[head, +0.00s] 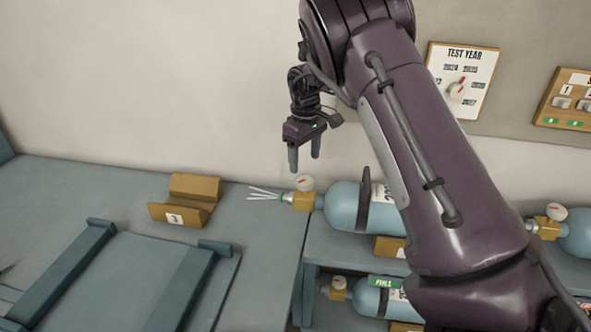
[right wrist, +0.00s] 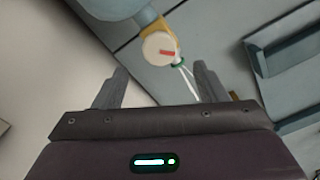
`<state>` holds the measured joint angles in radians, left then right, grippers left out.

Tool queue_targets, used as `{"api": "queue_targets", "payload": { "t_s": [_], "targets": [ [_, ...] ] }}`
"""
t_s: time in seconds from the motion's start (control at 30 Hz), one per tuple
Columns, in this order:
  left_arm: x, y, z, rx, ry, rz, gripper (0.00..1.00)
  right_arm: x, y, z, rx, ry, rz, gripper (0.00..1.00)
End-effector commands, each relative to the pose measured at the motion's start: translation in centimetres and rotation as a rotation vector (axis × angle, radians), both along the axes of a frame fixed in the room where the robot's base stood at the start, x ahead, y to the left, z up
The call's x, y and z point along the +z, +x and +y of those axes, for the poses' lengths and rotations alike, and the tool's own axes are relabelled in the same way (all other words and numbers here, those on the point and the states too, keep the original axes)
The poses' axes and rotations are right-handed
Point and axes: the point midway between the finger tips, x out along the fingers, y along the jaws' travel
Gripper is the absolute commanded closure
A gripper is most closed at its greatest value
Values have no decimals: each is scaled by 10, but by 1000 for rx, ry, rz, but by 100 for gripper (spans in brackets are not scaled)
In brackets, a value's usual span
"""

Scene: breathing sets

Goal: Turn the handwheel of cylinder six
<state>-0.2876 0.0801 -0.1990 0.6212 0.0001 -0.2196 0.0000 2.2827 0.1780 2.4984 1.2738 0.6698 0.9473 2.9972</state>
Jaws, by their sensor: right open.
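My right gripper (head: 304,160) is open and points down, just above the white handwheel (head: 305,183) of a blue cylinder (head: 343,206) lying on the upper shelf. In the right wrist view the handwheel (right wrist: 158,46), with a red mark, shows just beyond the gap between the open fingers (right wrist: 160,76); the fingers are apart from it. A brass valve (head: 300,201) sits below the wheel, with thin white strips hanging from its outlet. My right arm hides part of this cylinder. No number six is readable on any cylinder. My left gripper is not in view.
A lower cylinder (head: 368,298) with a green FULL tag and another cylinder (head: 573,232) at right have similar handwheels. A wooden cradle (head: 185,205) stands on the blue-grey bench (head: 262,262) beside a dark rack (head: 68,268). A TEST YEAR dial (head: 474,58) and switch panel are on the wall.

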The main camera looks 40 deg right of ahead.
Motion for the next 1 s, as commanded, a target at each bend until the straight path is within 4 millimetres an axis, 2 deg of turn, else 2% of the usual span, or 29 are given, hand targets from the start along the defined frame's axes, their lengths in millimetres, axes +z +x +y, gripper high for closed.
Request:
{"api": "queue_targets", "payload": {
  "t_s": [0.03, 0.1, 0.23, 0.37, 0.57, 0.67, 0.77, 1.0],
  "targets": [
    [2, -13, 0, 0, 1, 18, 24, -8, -1, 0, 0, 0, 5, 34],
    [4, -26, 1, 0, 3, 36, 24, -19, -2, 0, 0, 0, 6, 34],
    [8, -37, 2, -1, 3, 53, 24, -40, -2, 0, 0, 0, 6, 34],
    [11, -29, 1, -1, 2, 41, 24, -56, -1, 0, 0, 0, 3, 34],
    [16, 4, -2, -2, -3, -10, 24, -66, -1, 0, 0, 0, 0, 34],
    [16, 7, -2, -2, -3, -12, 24, -66, -1, 0, 0, 0, 0, 34],
    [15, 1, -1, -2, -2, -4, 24, -66, -1, 0, 0, 0, 0, 34],
    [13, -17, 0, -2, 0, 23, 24, -66, -1, 0, 0, 0, 1, 66]
  ]
}}
